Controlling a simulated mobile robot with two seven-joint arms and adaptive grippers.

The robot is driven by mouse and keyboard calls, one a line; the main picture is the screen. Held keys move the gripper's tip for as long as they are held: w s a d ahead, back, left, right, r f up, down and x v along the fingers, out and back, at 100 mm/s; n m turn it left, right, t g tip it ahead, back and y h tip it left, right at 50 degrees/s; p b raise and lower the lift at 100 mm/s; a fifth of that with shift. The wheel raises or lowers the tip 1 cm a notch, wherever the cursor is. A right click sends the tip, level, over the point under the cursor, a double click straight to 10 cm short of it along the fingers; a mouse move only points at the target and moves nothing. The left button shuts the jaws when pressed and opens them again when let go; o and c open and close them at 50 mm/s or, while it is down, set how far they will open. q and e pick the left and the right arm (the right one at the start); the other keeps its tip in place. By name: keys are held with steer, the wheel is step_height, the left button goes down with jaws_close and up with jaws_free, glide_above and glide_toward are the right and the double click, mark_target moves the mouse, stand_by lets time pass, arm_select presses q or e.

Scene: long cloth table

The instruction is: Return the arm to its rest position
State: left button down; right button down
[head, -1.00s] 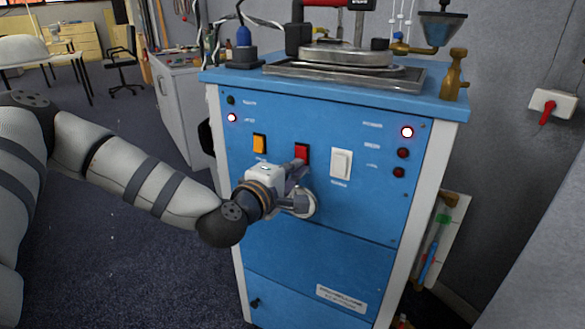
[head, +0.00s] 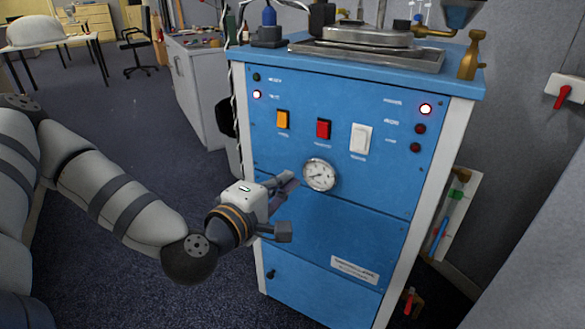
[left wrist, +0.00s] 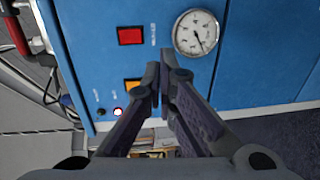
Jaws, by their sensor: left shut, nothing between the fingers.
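My left arm comes in from the left in the head view. Its gripper (head: 292,182) is low in front of the blue cabinet (head: 300,235), left of the round gauge (head: 319,174) and below the red switch (head: 323,129). The fingers are shut with nothing between them. In the left wrist view the gripper (left wrist: 160,77) points toward the panel, with the gauge (left wrist: 196,33) and the red switch (left wrist: 131,35) beyond the fingertips. Whether the fingertips touch the panel is hard to tell; they appear apart from it. My right gripper is out of view.
An orange switch (head: 283,119) and a white switch (head: 361,138) are on the panel. A metal tray (head: 365,55) sits on top. A wall switch box (head: 567,91) is at the right. Dark carpet (head: 110,130) is open left of the cabinet.

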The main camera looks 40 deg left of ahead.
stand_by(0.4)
